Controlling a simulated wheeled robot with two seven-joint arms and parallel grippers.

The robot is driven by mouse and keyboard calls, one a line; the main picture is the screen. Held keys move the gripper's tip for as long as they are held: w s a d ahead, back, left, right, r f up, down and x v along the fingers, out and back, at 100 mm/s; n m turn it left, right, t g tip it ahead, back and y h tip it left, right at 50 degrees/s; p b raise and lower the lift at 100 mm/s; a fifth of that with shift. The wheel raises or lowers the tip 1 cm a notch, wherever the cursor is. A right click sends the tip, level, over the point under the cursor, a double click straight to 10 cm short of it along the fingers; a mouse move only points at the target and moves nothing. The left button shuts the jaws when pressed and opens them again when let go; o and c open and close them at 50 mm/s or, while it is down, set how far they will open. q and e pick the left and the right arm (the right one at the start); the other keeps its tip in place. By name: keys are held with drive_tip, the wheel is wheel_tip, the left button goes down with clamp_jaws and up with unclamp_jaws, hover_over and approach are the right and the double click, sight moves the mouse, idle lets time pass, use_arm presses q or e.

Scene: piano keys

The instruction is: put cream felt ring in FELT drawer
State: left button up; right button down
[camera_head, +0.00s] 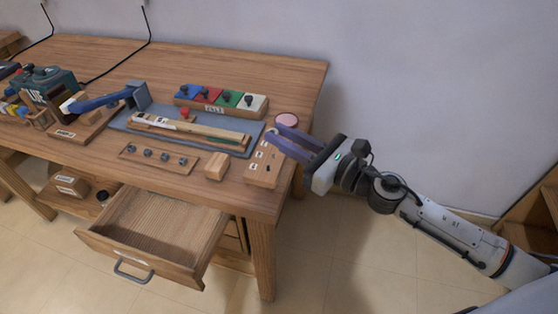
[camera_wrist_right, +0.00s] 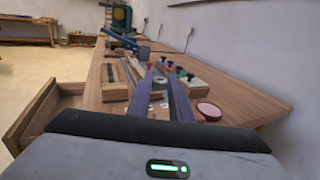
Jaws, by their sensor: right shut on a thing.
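My right gripper (camera_head: 272,135) reaches in from the right over the table's right end, its two long blue-purple fingers close together. In the right wrist view its fingertips (camera_wrist_right: 162,74) meet around a small pale ring (camera_wrist_right: 160,82), which looks like the cream felt ring. In the head view I cannot make the ring out. An open wooden drawer (camera_head: 118,255) with a grey handle juts out under the table's front edge. Its inside looks empty, and I can read no label on it. It also shows at the left in the right wrist view (camera_wrist_right: 30,118). My left gripper is not in view.
Below the right fingers stands a wooden block with labelled slots (camera_head: 262,172); a pink disc (camera_head: 286,119) lies behind. A small wooden block (camera_head: 216,166), a grey mat (camera_head: 122,122) with a key piece and a row of coloured blocks (camera_head: 222,98) fill the tabletop.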

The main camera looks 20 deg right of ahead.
sight(282, 163)
drive_tip(key=shift+f+b, duration=1.45)
drive_tip(key=shift+f, duration=2)
drive_tip(key=c, duration=1.6)
unclamp_jaws()
drive_tip(key=shift+r, duration=0.1)
